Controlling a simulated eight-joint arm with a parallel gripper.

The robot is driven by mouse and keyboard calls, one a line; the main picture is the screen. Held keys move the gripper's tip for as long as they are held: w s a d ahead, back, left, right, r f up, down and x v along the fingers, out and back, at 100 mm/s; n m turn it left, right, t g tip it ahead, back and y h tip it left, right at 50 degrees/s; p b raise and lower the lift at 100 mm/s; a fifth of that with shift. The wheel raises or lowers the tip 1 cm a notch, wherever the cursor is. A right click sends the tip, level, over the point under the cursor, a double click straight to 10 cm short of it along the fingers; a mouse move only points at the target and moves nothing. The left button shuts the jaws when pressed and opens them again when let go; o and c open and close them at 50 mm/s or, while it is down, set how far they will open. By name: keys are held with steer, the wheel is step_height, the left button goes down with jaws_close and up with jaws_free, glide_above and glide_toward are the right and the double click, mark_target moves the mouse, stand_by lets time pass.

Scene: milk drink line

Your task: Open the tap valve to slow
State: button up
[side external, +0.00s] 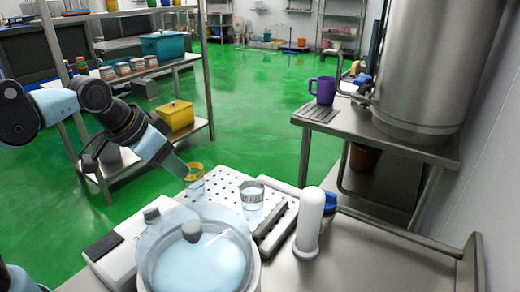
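A white post (309,225) stands on the steel counter, with a white spout arm (279,187) reaching left towards a clear glass (252,200). A blue part (331,202) shows behind the post at its right; it may be a valve handle, but its setting cannot be read. A tap (362,98) also sits low on the large steel tank at right; its setting is too small to tell. My gripper (182,167) is at left, away from both, with its tip close beside a yellow-rimmed glass (195,181). Whether it touches that glass, and its finger opening, cannot be told.
A lidded round vessel (197,262) stands at the front. A perforated white tray (224,184) lies behind it. A purple mug (323,91) stands on the side bench near the steel tank (425,75). The counter right of the post is clear.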

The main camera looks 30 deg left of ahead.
steer(key=w+d+r+m+g+h, duration=0.1)
steer(key=w+d+r+m+g, duration=0.1)
steer(key=w+d+r+m, duration=0.4)
steer(key=m+g+h, duration=0.3)
steer(key=m+g, duration=0.1)
steer(key=m, duration=0.6)
glide_above(326, 192)
steer(key=a, duration=0.5)
step_height(326, 192, down, 4)
steer(key=x, duration=1.1)
steer(key=shift+s+f, duration=0.2)
steer(key=shift+f, duration=0.15)
jaws_close()
